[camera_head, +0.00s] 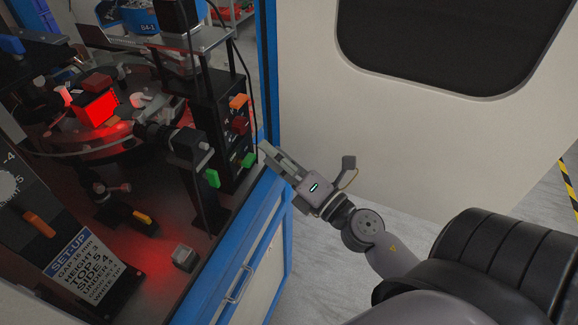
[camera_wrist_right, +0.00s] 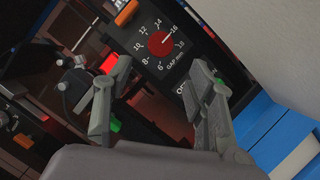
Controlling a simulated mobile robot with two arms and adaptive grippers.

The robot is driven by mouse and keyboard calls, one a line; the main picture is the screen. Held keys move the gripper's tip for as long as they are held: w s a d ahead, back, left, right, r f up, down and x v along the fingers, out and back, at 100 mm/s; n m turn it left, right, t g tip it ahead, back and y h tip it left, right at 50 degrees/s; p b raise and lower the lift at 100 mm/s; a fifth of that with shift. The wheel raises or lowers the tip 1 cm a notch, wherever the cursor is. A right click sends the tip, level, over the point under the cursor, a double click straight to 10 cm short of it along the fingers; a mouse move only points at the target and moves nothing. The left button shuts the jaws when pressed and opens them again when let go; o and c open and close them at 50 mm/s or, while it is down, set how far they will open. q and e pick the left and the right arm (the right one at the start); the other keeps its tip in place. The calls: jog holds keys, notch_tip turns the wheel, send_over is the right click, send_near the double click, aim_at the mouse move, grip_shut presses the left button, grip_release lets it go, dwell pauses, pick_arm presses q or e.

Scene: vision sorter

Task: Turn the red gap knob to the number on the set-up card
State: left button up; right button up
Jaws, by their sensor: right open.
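The red gap knob (camera_wrist_right: 161,44) sits on a black panel marked "GAP mm", ringed by numbers from 6 to 18. Its white mark points up and right, near 16; the exact setting is hard to tell. The knob also shows small in the head view (camera_head: 240,124). The set-up card (camera_head: 84,266) reads "GAP 16 mm" at its top. My right gripper (camera_head: 272,153) is open and empty, in front of the panel and apart from the knob. In the wrist view its fingers (camera_wrist_right: 157,72) are spread below the knob. My left gripper is not in view.
An orange switch (camera_wrist_right: 126,13) is above the dial and green parts (camera_head: 248,160) are below it. A turntable (camera_head: 85,143) under red light stands at the left. A blue-framed cabinet edge (camera_head: 262,205) runs below my right gripper. The floor right of it is free.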

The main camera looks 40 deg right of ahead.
jog(key=shift+v, duration=2.1)
jog(key=shift+w, duration=0.1)
notch_tip(320, 180, down, 24)
jog(key=w+d+m+g+h, duration=0.2)
jog(key=m+g+h, duration=0.2)
jog(key=m, duration=0.6)
jog(key=s+a+f+m+g, duration=0.1)
jog(key=s+f+m+g, duration=0.15)
jog(key=f, duration=0.65)
jog(key=s+a+f+m+g, duration=0.1)
jog(key=s+f+m+g, duration=0.15)
jog(key=f, duration=0.55)
jog(key=s+a+f+m+g, duration=0.3)
jog(key=s+f+m+g, duration=0.1)
jog(key=s+f, duration=0.9)
jog(key=s+f+m+g, duration=0.2)
jog(key=s+f, duration=0.3)
jog(key=s, duration=0.3)
jog(key=s+f+m+g, duration=0.2)
jog(key=s+f+g, duration=0.1)
jog(key=s, duration=0.5)
jog(key=shift+s+a+f+g, duration=0.4)
jog(key=shift+a+f, duration=0.05)
jog(key=shift+f, duration=0.4)
jog(key=shift+c, duration=0.3)
